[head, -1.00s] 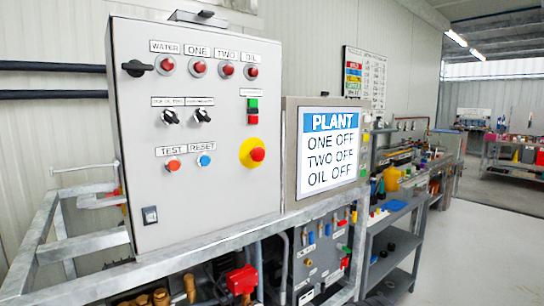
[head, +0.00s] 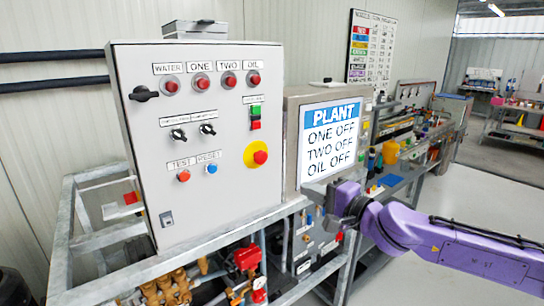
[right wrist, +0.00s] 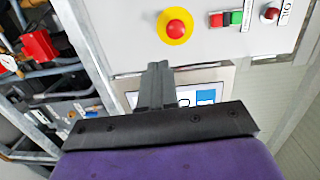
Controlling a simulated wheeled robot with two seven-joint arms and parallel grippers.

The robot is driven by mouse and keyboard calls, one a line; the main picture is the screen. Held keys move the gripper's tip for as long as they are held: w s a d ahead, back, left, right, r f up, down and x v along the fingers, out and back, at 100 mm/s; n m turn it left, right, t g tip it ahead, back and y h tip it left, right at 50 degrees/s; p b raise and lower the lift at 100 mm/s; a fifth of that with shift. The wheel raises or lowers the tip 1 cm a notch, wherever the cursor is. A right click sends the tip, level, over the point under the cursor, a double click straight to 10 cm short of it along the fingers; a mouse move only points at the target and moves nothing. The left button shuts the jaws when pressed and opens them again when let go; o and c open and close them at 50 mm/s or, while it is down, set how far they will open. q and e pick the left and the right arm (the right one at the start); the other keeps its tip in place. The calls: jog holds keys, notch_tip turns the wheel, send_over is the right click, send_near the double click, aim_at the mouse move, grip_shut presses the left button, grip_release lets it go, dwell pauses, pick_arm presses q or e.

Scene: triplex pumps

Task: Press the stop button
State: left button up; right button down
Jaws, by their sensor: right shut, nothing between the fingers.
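A grey control box (head: 205,130) stands on a metal frame. On its front, a red mushroom button (head: 260,157) sits on a yellow disc (head: 251,147). Above it is a pair of push buttons, green (head: 255,111) over red (head: 255,125), under a label too small to read. My right gripper (head: 318,191) is shut and empty, in front of the lower edge of the screen, right of and below the mushroom button and apart from it. In the right wrist view, the shut fingers (right wrist: 157,78) point towards the mushroom button (right wrist: 176,28). My left gripper is out of view.
The screen (head: 331,140) reads PLANT, ONE OFF, TWO OFF, OIL OFF. Red lamps (head: 228,79), black knobs (head: 208,128), an orange-red TEST button (head: 183,175) and a blue RESET button (head: 211,169) share the panel. Pipes and brass fittings (head: 170,285) lie below.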

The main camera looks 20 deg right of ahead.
jog(key=shift+s+d+r, duration=0.1)
jog(key=shift+r, duration=0.5)
jog(key=shift+s+d+r, duration=0.1)
jog(key=shift+r, duration=0.5)
jog(key=shift+w+f, duration=0.1)
jog(key=shift+w, duration=0.05)
jog(key=b, duration=0.1)
send_near(264, 158)
jog(key=x, duration=0.7)
jog(key=shift+f, duration=0.15)
jog(key=shift+d, duration=0.1)
